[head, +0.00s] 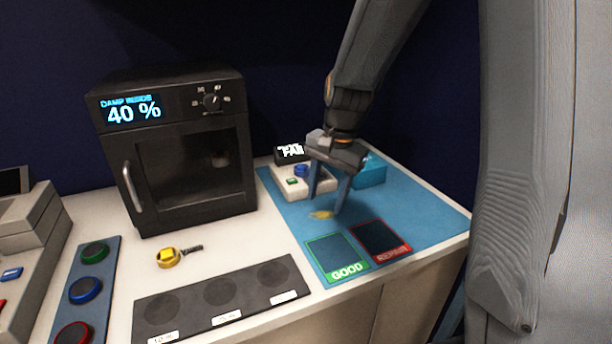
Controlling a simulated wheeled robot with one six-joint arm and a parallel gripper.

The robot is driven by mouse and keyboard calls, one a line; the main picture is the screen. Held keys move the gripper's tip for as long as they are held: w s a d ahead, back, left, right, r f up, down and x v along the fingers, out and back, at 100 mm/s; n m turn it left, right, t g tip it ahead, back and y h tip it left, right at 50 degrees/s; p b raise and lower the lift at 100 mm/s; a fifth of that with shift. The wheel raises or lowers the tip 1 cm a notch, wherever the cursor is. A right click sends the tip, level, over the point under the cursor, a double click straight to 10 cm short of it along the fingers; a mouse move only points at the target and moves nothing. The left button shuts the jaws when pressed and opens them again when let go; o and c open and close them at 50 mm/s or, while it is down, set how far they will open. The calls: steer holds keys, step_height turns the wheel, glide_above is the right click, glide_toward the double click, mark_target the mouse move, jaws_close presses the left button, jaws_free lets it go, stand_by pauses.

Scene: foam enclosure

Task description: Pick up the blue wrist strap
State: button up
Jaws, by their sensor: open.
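My gripper (327,203) is open and points down over the blue mat (435,209), its fingers either side of a small yellow piece (321,214) lying there. Nothing shows held between the fingers. A small round blue item (302,170) is on the white tester (287,182), just left of and behind the fingers; I cannot tell if it is the wrist strap or a button. A blue block-like item (370,171) stands on the mat behind and right of the gripper, partly hidden by it. No clear strap shape shows.
A black oven-like cabinet (172,150) reading 40 % stands at left. A yellow-topped part (168,257) lies before it. A dark panel (222,297) with round recesses is in front. GOOD (336,255) and red-edged (380,242) squares lie on the mat. The mat's right side is free.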

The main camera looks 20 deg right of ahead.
mark_target(302, 168)
steer(key=w+d+r+m+y+b, duration=0.1)
steer(key=w+d+r+m+y, duration=0.1)
steer(key=w+m, duration=0.65)
steer(key=w+d+r+m+y+b, duration=0.15)
steer(key=w+m, duration=0.35)
steer(key=w, duration=0.6)
steer(key=shift+t+h, duration=0.35)
steer(key=shift+t, duration=0.05)
steer(key=p+x, duration=0.1)
steer(key=x, duration=0.2)
steer(key=a+p+x, duration=0.1)
steer(key=x, duration=0.1)
steer(key=shift+w+a+f, duration=0.1)
steer(key=shift+w+f, duration=0.05)
steer(key=shift+w, duration=0.1)
steer(key=shift+w+a+f+p, duration=0.15)
steer(key=shift+f+p, duration=0.2)
steer(key=shift+f, duration=0.25)
steer(key=c, duration=0.9)
steer(key=shift+r, duration=0.15)
